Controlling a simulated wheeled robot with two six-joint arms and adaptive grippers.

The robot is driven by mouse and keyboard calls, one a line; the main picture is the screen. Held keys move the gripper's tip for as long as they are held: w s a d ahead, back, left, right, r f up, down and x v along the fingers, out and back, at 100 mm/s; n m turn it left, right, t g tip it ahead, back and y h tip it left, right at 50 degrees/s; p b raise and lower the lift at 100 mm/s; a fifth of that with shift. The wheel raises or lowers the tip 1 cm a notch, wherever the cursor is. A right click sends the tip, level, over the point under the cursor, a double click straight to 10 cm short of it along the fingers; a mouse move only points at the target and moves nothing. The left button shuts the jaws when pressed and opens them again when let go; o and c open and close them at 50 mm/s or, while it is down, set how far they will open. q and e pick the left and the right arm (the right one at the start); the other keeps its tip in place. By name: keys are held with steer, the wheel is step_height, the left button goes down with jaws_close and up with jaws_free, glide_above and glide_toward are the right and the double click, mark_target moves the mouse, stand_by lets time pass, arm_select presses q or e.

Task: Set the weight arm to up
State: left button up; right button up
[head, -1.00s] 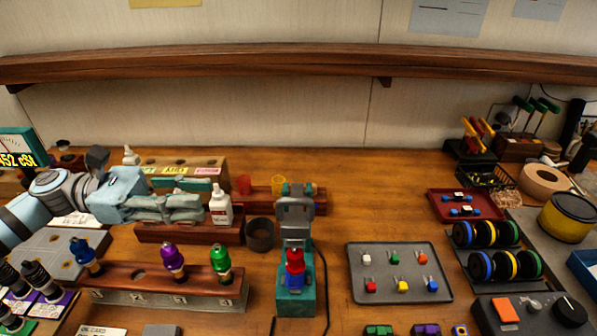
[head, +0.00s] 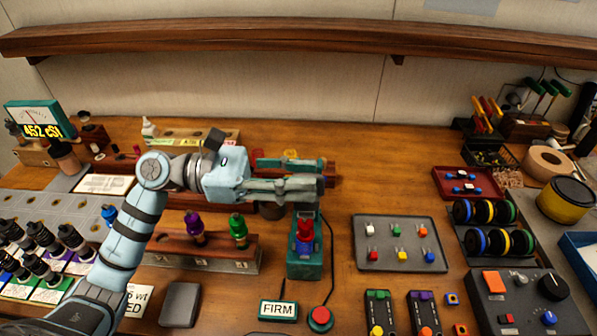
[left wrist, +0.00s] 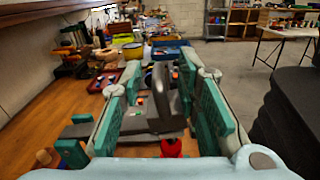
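The teal stand (head: 305,262) with a red and blue shock-like part (head: 305,238) on it stands at the middle of the table. My left gripper (head: 328,173) reaches in from the left at the height of the stand's top, and hides that top in the head view. In the left wrist view the two teal-padded fingers (left wrist: 160,108) are apart. A grey metal piece (left wrist: 158,121), which looks like the stand's weight arm, shows between or just beyond them. I cannot tell whether they touch it. The red top (left wrist: 171,148) of the part shows below. My right gripper is out of view.
A grey tray (head: 398,262) with small coloured pieces lies right of the stand. A wooden rack (head: 205,257) holds purple and green parts on the left. A shelf (head: 300,42) runs along the back wall.

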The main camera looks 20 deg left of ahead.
arm_select(q)
steer(key=shift+w, duration=0.1)
steer(key=c, duration=0.6)
jaws_close()
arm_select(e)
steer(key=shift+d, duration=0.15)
arm_select(q)
steer(key=shift+r, duration=0.1)
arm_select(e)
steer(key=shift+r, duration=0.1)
